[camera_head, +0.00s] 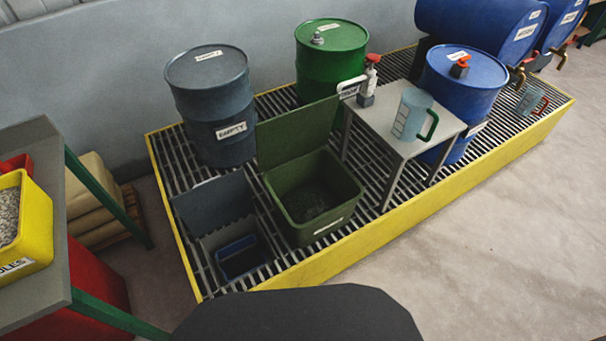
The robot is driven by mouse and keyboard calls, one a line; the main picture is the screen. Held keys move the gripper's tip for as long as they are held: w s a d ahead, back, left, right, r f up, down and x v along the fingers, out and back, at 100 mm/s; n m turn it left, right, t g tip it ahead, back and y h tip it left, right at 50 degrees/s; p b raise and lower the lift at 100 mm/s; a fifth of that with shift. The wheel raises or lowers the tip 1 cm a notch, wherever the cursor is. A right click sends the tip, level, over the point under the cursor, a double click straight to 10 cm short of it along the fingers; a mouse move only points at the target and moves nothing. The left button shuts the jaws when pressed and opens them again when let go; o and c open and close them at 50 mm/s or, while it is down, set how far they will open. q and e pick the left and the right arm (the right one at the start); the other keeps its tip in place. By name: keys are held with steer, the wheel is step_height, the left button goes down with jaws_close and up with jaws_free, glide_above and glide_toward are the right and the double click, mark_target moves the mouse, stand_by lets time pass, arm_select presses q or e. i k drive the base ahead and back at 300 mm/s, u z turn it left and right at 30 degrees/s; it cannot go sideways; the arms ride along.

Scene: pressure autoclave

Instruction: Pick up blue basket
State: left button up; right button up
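The only basket-like blue thing I see is a small dark blue open container (237,258). It sits low inside an open grey box (212,201) at the front left of the yellow-edged grating. The inside of the blue container is dark, and I cannot tell whether anything is in it. Neither of my grippers is in view.
A green open bin (350,206) stands right of the grey box. A grey drum (210,115), green drum (330,65) and blue drum (455,95) stand on the grating. A small table (362,125) holds a jug (412,112). Floor at right is clear.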

mark_target(237, 259)
steer(key=u, duration=0.7)
